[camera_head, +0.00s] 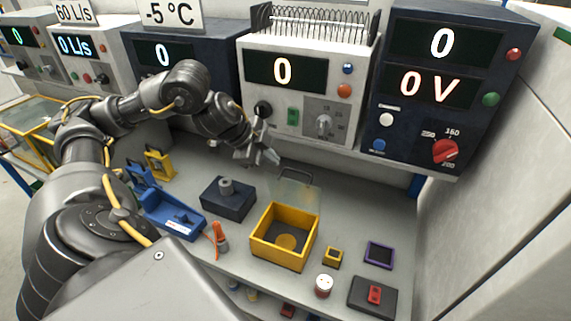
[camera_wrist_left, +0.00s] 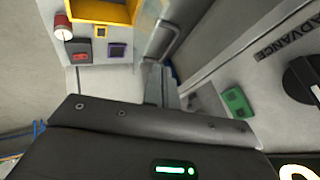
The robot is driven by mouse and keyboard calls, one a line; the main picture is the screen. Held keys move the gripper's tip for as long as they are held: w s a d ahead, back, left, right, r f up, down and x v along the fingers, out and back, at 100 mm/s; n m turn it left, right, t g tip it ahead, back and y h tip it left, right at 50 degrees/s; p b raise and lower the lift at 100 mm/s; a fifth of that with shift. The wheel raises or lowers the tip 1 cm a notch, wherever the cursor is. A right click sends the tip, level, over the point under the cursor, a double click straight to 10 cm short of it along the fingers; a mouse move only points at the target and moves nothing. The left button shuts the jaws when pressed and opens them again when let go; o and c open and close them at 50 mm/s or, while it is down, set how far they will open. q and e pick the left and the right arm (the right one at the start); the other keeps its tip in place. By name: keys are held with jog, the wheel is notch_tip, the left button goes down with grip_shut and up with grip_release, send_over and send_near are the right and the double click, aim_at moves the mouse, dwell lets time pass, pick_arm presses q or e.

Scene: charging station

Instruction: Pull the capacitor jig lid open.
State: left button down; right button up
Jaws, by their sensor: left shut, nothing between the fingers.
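A clear lid (camera_head: 297,190) with a dark handle (camera_head: 300,174) stands raised behind the box. My left gripper (camera_head: 270,157) is shut and empty, just above and left of the handle; I cannot tell whether it touches it. In the left wrist view the yellow box (camera_wrist_left: 105,14) is at the top, the clear lid (camera_wrist_left: 156,30) beside it, and my shut fingers (camera_wrist_left: 160,85) point towards the lid. My right gripper is not in view.
Instrument boxes with displays (camera_head: 282,70) line the shelf behind and above my gripper. A dark block (camera_head: 228,203), a blue fixture (camera_head: 172,215) and an orange tool (camera_head: 221,240) lie left of the box. A small white-and-red jar (camera_head: 323,286) and small pads are at front right.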

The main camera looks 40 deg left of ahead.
pick_arm(q)
jog(key=p, duration=0.1)
send_over(291, 191)
jog(key=f, duration=0.7)
jog(key=shift+w+a+f, duration=0.3)
jog(key=shift+a, duration=0.05)
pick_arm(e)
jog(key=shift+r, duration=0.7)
